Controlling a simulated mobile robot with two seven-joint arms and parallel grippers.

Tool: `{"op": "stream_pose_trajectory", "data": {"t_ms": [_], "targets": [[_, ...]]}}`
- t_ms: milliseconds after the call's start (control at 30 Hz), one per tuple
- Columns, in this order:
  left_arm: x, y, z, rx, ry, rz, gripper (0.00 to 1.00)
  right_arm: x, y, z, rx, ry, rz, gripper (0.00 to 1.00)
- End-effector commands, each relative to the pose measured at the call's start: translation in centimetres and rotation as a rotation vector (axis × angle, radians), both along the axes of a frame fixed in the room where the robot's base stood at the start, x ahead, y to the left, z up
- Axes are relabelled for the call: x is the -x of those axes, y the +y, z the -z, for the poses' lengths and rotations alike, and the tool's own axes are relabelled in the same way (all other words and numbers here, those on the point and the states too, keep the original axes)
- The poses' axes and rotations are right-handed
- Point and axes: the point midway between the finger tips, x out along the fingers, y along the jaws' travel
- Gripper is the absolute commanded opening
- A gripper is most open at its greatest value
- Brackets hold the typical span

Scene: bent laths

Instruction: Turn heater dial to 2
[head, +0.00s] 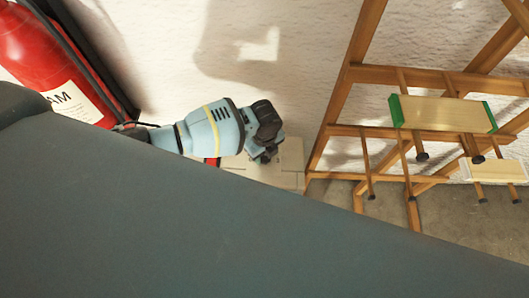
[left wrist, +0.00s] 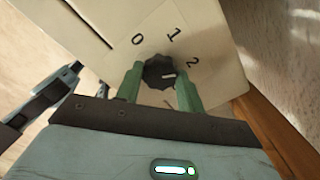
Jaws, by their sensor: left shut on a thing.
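The heater dial (left wrist: 159,70) is a dark, ribbed round knob on a beige heater panel (left wrist: 105,42) in the left wrist view. The figures 0, 1 and 2 are printed around it. A short pale mark on the dial points right, roughly towards the 2 side; its exact alignment is unclear. My left gripper (left wrist: 160,86) has its green fingers on either side of the dial and is shut on it. In the head view my left gripper (head: 263,157) is at the heater panel (head: 290,162), and the dial is hidden. My right gripper cannot be made out.
A red fire extinguisher (head: 38,50) stands at the left in the head view. A large dark surface covers the lower head view.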

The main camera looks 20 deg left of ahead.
Motion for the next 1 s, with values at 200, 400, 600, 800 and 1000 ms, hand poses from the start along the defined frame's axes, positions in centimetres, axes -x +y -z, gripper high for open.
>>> {"op": "stream_pose_trajectory", "data": {"t_ms": [200, 400, 600, 800, 1000], "targets": [[0.05, 0.02, 0.03, 0.0, 0.001, 0.032, 0.15, 0.04, 0.02, 0.02, 0.0, 0.001, 0.0, 0.36], [0.04, 0.01, 0.02, -0.001, 0.001, 0.036, 0.15, 0.13, 0.02, 0.03, -0.001, 0.002, 0.0, 0.36], [0.04, 0.01, 0.02, -0.001, 0.001, 0.035, 0.4, 0.27, 0.04, 0.04, -0.001, 0.005, 0.001, 0.36], [0.03, 0.01, 0.01, -0.001, 0.001, 0.034, 0.59, 0.31, 0.05, 0.04, -0.002, 0.005, 0.001, 0.36], [0.01, 0.0, -0.03, 0.0, 0.0, 0.034, 0.59, 0.29, 0.06, 0.03, -0.002, 0.005, 0.001, 0.36]]}}
